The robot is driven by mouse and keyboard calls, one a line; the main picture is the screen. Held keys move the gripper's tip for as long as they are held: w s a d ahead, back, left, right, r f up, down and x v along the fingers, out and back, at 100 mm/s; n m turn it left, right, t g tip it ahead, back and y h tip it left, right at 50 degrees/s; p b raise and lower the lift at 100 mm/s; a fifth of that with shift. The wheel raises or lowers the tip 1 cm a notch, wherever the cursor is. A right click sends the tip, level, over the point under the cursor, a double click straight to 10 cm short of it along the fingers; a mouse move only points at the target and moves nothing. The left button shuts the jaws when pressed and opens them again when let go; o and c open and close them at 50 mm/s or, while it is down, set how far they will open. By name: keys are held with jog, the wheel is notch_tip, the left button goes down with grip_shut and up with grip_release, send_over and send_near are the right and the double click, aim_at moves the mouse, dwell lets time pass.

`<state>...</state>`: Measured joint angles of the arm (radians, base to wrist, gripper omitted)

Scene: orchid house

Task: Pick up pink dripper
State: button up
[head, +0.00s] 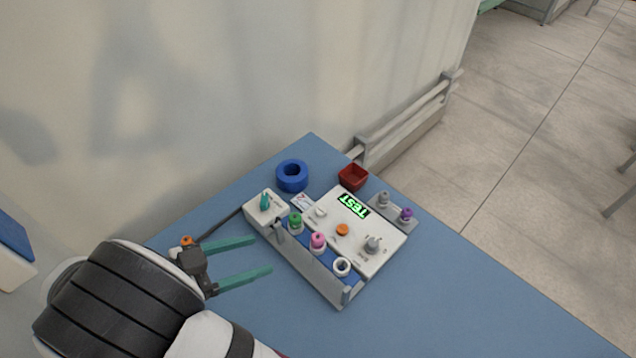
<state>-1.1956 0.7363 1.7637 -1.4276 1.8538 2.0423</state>
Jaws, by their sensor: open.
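My gripper (262,256) is open, with two green fingers pointing right toward the rack. It is empty, to the left of the pink dripper and apart from it.
The white device (385,262) has a lit TEST display (353,205), an orange button (342,230) and a grey knob (372,244). A teal piece (265,200), blue ring (292,175), red bin (353,177) and purple dripper (406,214) stand around. The blue table (470,310) is clear at right.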

aim_at(312, 241)
jog(key=x, duration=1.5)
jog(key=shift+s+d+r, duration=0.1)
jog(key=shift+s+d, duration=0.1)
jog(key=shift+s, duration=0.1)
grip_shut()
